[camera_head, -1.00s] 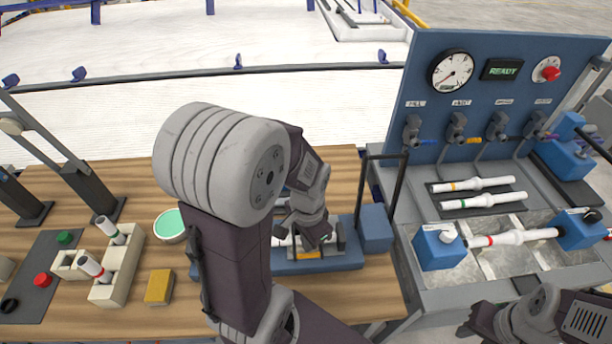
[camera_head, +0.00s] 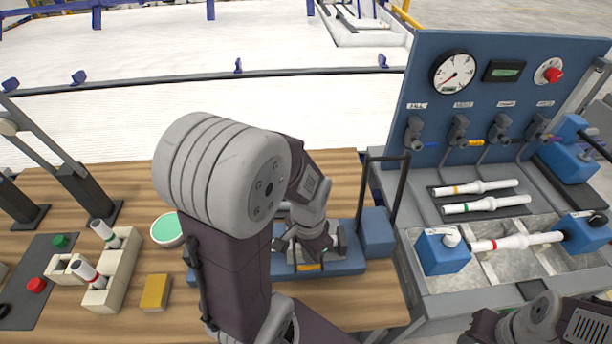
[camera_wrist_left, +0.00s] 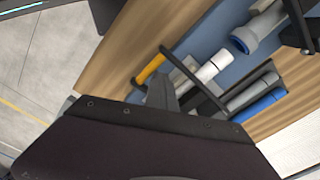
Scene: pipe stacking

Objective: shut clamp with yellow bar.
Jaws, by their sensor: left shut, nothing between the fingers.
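The yellow bar (camera_head: 308,267) shows at the front edge of the blue clamp fixture (camera_head: 345,266) on the wooden table. In the left wrist view the yellow bar (camera_wrist_left: 150,68) sits on a black frame, beside a white pipe (camera_wrist_left: 212,67) lying along the blue base. My left gripper (camera_head: 318,248) is over the fixture, just behind the bar, shut and empty. In the left wrist view its finger (camera_wrist_left: 161,92) is close to the bar; I cannot tell whether they touch. My arm hides part of the fixture, and whether the clamp is fully down is unclear.
A cream rack (camera_head: 118,272) with pipes, a yellow block (camera_head: 155,292) and a green-topped bowl (camera_head: 167,230) stand at left. A blue test bench (camera_head: 440,150) with gauge and pipes fills the right. My right arm (camera_head: 540,320) is at the lower right.

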